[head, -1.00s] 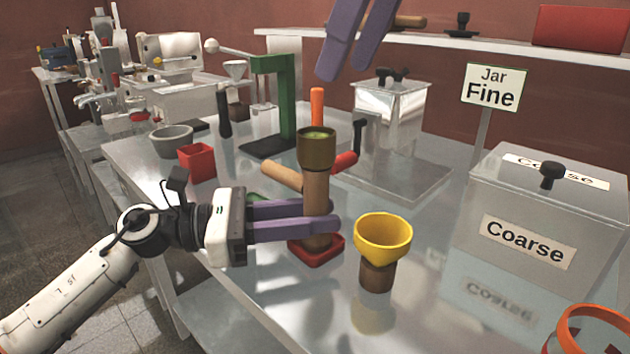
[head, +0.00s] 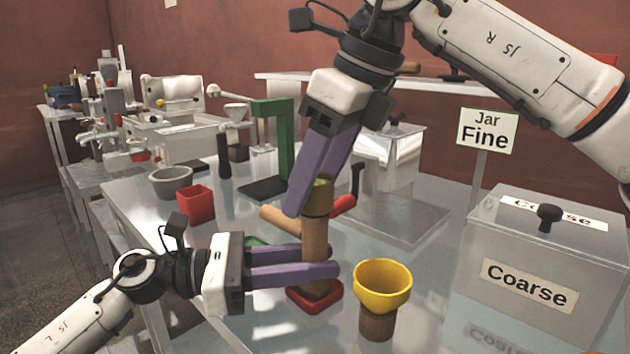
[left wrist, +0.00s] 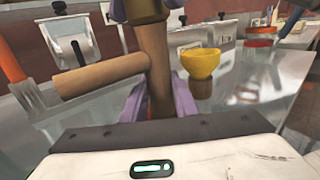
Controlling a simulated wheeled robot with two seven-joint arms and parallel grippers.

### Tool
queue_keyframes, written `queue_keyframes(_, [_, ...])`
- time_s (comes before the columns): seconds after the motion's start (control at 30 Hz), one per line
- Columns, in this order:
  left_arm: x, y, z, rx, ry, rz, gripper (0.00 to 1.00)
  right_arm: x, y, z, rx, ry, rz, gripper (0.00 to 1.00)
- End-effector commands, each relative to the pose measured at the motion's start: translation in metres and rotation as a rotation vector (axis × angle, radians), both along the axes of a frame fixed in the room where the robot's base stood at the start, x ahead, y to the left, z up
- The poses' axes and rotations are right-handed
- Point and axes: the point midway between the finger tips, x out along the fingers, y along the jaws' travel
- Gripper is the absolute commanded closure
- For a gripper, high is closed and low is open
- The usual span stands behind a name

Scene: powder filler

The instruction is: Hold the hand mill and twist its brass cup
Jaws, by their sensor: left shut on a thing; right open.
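The hand mill (head: 315,241) stands upright on a red base (head: 314,299), its wooden handle sticking out to the left. My left gripper (head: 331,262) is shut on the mill's wooden body, low down. The brass cup (head: 319,197) tops the mill; it also shows at the top of the left wrist view (left wrist: 145,10). My right gripper (head: 308,207) comes down from above, open, its purple fingers at the cup and partly hiding it. I cannot tell whether they touch it.
A yellow funnel cup (head: 382,287) on a wooden foot stands just right of the mill. The Coarse box (head: 540,290) is farther right, below the Fine sign (head: 486,131). A red cup (head: 196,204), grey bowl (head: 171,183) and green stand (head: 285,150) are behind left.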

Motion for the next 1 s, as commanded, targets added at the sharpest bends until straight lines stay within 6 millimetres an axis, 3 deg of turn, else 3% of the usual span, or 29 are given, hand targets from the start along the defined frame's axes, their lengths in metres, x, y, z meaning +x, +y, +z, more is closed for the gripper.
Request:
queue_keyframes(0.2, [0.0001, 0.0, -0.0001, 0.0, 0.0, 0.0, 1.0, 0.0, 0.0001, -0.0003, 0.0, 0.0, 0.0, 0.45])
queue_keyframes(0.43, [0.0001, 0.0, -0.0001, 0.0, 0.0, 0.0, 1.0, -0.0001, 0.0001, 0.0, -0.001, 0.001, 0.0, 0.84])
queue_keyframes(0.77, [0.0, 0.0, -0.0001, 0.0, -0.001, 0.0, 1.0, -0.0001, -0.0001, 0.0001, -0.002, 0.001, -0.043, 0.85])
queue_keyframes(1.0, [0.0, 0.0, -0.0002, 0.001, -0.001, 0.0, 1.0, -0.0004, 0.0, 0.0006, -0.003, -0.001, -0.184, 0.85])
